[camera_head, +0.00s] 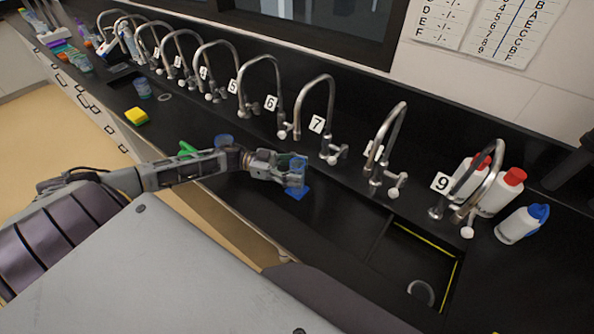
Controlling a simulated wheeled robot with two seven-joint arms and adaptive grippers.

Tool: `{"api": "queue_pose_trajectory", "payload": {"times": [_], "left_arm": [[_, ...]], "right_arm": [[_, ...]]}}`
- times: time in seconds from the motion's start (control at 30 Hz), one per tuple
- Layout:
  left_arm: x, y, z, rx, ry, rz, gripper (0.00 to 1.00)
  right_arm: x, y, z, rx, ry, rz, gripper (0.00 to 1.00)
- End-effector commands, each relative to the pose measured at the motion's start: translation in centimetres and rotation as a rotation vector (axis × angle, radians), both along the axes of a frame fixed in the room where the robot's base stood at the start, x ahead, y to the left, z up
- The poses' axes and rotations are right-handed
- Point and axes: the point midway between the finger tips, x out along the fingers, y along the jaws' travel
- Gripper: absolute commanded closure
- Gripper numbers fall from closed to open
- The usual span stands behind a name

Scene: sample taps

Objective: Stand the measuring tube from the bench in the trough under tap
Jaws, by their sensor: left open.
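A blue measuring tube (297,192) with a flat blue foot stands upright on the black surface in front of tap 7 (316,110). My left gripper (296,178) comes in from the left at the tube, its fingers open beside the tube's body. The fingers hide part of the tube, and I cannot tell whether they touch it. The trough (378,240) is a dark recess at the lower right, below tap 9 (480,190), with a yellow line along its edge and a round drain. My right gripper is not in view.
A row of numbered curved taps runs along the back wall. White bottles (500,195) with red caps and a blue-capped bottle (520,224) stand at the right. A yellow sponge (137,116), a blue cup (142,88) and a green object (187,149) lie farther left.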

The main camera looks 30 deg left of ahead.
Motion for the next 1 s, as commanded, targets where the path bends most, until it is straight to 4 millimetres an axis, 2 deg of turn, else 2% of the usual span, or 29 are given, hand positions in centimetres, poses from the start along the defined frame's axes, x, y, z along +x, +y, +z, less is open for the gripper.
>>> {"api": "queue_pose_trajectory", "payload": {"times": [0.27, 0.8, 1.0], "left_arm": [[-0.2, 0.5, 0.2, 0.002, 0.002, 0.001, 0.42], [-1.9, 6.0, 0.2, 0.002, 0.003, 0.001, 0.42], [-2.3, 7.0, 0.3, 0.0, 0.0, 0.001, 0.42]], "right_arm": [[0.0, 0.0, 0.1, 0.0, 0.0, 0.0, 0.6], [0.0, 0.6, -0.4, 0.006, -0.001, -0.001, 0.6], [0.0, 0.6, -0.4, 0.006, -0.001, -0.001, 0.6]]}}
